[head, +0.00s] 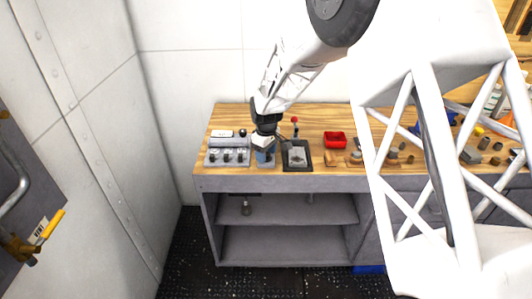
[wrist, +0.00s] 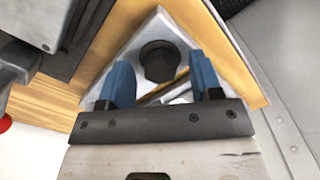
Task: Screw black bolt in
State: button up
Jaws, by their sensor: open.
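The black bolt (wrist: 159,62) shows its dark hex head in the wrist view, sitting at a round dark hole in a pale grey angular plate (wrist: 150,27). How deep it sits I cannot tell. My gripper (wrist: 162,80) is open, with its two blue fingers apart and the bolt head just beyond the gap between them. The fingers do not appear to touch the bolt. In the head view my gripper (head: 265,157) points down over the workbench, between a knobbed control box and a black-framed plate. The bolt is hidden there behind the gripper.
The control box (head: 228,152) is close on the left. The black-framed plate (head: 297,155) is close on the right, with a red-knobbed lever (head: 295,121) behind it. A red bin (head: 335,140) and several small parts stand farther right on the wooden bench top (head: 315,118).

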jog(key=c, duration=0.9)
jog(key=shift+c, duration=0.2)
jog(key=shift+m, duration=0.3)
jog(key=m, duration=0.3)
jog(key=shift+m, duration=2.1)
jog(key=o, duration=0.9)
